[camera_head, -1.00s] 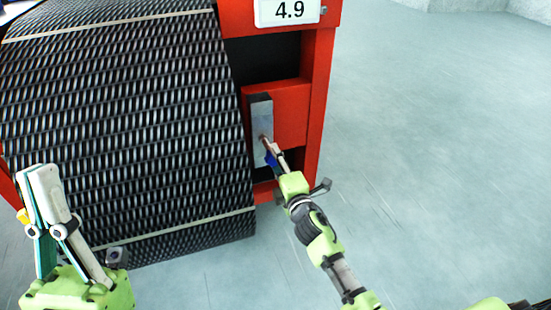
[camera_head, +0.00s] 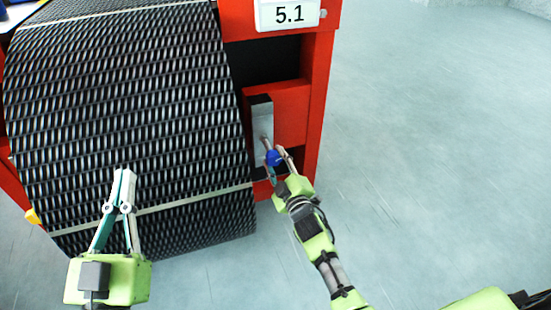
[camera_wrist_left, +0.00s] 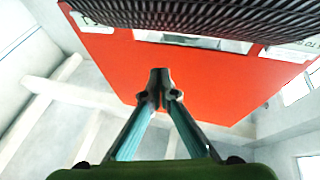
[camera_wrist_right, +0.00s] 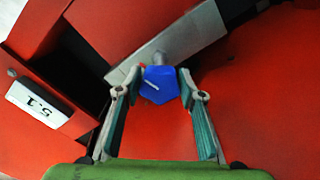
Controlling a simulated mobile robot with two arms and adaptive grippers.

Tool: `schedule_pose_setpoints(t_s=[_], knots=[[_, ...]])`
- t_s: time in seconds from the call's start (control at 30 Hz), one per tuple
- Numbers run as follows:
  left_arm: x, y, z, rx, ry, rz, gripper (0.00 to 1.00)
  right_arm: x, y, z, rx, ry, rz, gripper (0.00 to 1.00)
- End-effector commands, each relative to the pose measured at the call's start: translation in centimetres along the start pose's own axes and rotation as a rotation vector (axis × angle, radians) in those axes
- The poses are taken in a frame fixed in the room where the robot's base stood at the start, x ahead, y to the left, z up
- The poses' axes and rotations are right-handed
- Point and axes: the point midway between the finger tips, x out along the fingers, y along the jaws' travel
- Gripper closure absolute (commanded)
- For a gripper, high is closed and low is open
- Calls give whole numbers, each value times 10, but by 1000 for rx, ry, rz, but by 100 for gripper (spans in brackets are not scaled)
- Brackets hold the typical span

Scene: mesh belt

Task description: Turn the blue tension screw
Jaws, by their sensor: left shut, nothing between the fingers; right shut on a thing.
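The blue tension screw (camera_head: 273,158) sits at the lower end of a grey metal block (camera_head: 262,121) on the red frame. In the right wrist view the screw's blue head (camera_wrist_right: 161,84) lies between the fingertips and carries a white mark. My right gripper (camera_head: 279,154) is shut on this head, one finger on each side. My left gripper (camera_head: 124,172) is shut and empty in front of the mesh belt (camera_head: 130,110). In the left wrist view its fingertips (camera_wrist_left: 159,74) meet, with a red panel behind them.
A white display (camera_head: 288,14) on top of the red frame (camera_head: 317,95) reads 5.1. It also shows in the right wrist view (camera_wrist_right: 38,104). Dark recesses lie above and below the screw's red mount. The pale floor (camera_head: 430,150) to the right is clear.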

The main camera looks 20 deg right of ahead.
Motion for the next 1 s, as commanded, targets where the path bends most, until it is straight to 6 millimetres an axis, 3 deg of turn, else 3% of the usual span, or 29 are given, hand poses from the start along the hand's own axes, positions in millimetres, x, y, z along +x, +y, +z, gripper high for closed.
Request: schedule_pose_setpoints(t_s=[0.57, 0.6, 0.63, 1.0], knots=[[-1, -1, 9, 2, -43, -2, 100, 0, -1, 2, 29, -3, -2, 85], [-1, -1, 9, 2, -42, -2, 100, 0, -1, 2, 29, -3, -2, 54], [-1, -1, 9, 2, -42, -2, 100, 0, -1, 2, 29, -3, -2, 47], [-1, -1, 9, 2, -42, -2, 100, -2, -1, 1, 29, -1, -1, 47]])
